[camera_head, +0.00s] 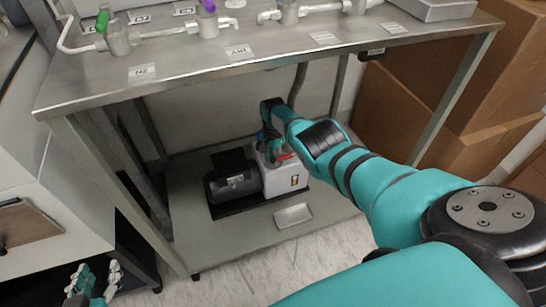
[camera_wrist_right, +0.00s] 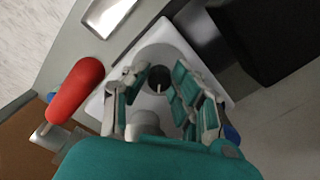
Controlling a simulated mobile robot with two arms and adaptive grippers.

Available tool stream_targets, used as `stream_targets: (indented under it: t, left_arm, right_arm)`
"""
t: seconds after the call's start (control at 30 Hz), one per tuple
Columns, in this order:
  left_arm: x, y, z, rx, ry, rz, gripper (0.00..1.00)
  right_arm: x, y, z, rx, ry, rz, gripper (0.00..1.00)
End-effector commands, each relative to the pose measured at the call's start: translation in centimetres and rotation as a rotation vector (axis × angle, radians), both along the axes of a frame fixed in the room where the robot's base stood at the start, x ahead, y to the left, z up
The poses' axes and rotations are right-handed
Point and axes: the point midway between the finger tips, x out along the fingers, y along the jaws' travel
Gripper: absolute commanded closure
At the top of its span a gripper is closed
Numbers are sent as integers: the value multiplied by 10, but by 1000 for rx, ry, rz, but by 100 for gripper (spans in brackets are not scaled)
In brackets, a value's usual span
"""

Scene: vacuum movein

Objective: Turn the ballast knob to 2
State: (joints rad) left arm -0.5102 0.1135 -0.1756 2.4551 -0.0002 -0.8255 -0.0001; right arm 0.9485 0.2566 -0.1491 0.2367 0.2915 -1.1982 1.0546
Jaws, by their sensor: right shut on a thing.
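The vacuum pump, with a white body (camera_head: 285,180) and a black motor (camera_head: 228,182), sits on the lower shelf. In the right wrist view its white top (camera_wrist_right: 183,38) lies under my right gripper. The ballast knob (camera_wrist_right: 158,79) is dark and round with a light mark; its number setting cannot be read. My right gripper (camera_head: 270,150) reaches down onto the pump top, with its fingers on both sides of the knob and shut on it. The fingers hide the knob in the head view. My left gripper (camera_head: 95,284) is open and empty at the bottom left.
A red handle (camera_wrist_right: 76,90) sticks out beside my right gripper. A metal tray (camera_head: 293,215) lies on the shelf (camera_head: 240,237) in front of the pump. The steel tabletop (camera_head: 270,52), with valves and labels, is above. Cardboard boxes (camera_head: 405,110) stand at the right.

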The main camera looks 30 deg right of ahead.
Motion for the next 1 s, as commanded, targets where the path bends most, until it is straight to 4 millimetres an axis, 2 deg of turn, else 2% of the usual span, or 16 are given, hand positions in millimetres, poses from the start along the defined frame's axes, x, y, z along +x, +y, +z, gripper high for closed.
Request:
stream_targets:
  t: [0.4, 0.97, 1.0]
  left_arm:
    - [-1, 0, -1, 1, 7, 0, 60]
    - [-1, 1, -1, 1, 9, 1, 60]
    - [-1, 1, -1, 1, 9, 1, 60]
  right_arm:
    - [1, -1, 1, -2, -1, -186, 100]
    - [1, -1, 1, -3, -3, -210, 100]
    - [1, -1, 1, -2, -2, -210, 70]
